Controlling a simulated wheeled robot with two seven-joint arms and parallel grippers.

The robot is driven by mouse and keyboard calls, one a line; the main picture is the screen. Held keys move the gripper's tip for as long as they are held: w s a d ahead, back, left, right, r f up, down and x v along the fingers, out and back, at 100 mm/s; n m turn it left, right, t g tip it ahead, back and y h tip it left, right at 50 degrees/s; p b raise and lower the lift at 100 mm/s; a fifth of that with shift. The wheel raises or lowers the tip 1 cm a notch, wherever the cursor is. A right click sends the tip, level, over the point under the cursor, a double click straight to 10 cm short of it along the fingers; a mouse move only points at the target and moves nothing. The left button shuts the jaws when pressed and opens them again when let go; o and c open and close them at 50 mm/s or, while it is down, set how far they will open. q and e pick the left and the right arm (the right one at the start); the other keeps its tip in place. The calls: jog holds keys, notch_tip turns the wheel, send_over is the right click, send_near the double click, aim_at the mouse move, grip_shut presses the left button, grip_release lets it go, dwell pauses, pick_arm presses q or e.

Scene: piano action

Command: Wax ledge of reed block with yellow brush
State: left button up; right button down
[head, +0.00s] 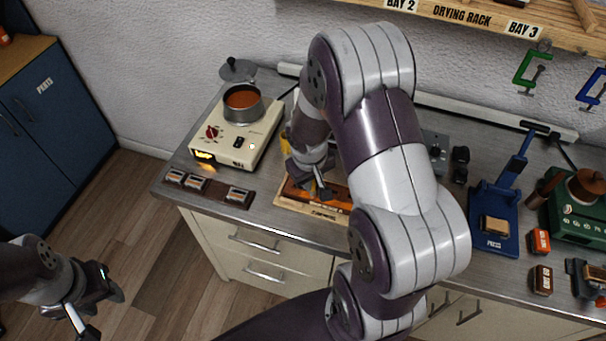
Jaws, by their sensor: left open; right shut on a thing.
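The reed block (290,196) appears to be the wooden piece with orange-brown strips on the counter, below my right gripper. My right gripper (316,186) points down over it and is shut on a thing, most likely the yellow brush. A yellow part (285,143) shows just left of my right wrist, but my arm hides most of it. I cannot tell whether bristles touch the ledge. My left gripper (102,305) is open and empty, low at the left, over the floor and away from the counter.
A hot plate (226,145) carries a pot (243,101) of orange-brown liquid. A dark strip with small tins (208,188) lies at the counter's front left. A blue press (494,212) and a green machine (578,218) stand at the right. My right arm covers the middle.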

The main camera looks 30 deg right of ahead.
jog(key=shift+s+d, duration=0.25)
jog(key=shift+s, duration=0.05)
jog(key=shift+d, duration=0.1)
jog(key=shift+s+d+f, duration=0.1)
jog(key=shift+s+d, duration=0.8)
jog(key=shift+s, duration=0.3)
jog(key=shift+s, duration=0.1)
jog(key=shift+s+d+p, duration=0.45)
jog(key=shift+s+d, duration=0.6)
